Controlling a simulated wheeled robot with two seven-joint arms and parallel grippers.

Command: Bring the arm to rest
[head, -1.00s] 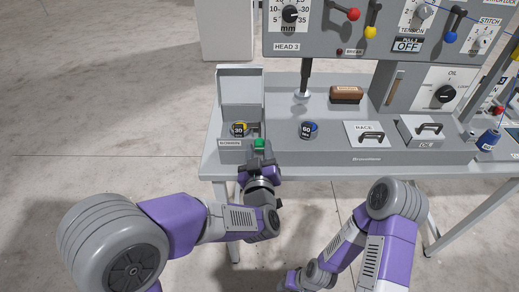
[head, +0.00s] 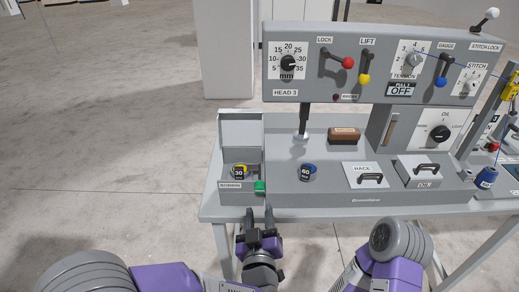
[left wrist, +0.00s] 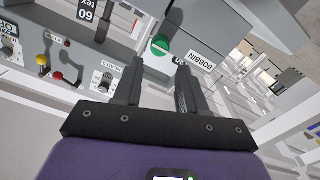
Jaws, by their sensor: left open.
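My left gripper (head: 260,212) is open and empty just in front of the table's front edge, its fingers pointing towards the bobbin box. In the left wrist view its two fingers (left wrist: 160,72) stand apart with nothing between them. The green piece (head: 260,187) on the front corner of the bobbin box (head: 234,187) lies beyond the fingertips; it also shows in the left wrist view (left wrist: 160,46). My right arm shows at the lower right, but its gripper is out of view.
The box's grey lid (head: 241,128) stands open, with a 30 spool (head: 239,172) inside. A 60 spool (head: 307,172), a wooden brush (head: 344,135) and two handled covers sit on the grey table (head: 330,207). The control panel (head: 300,90) overhangs behind. Open floor lies left.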

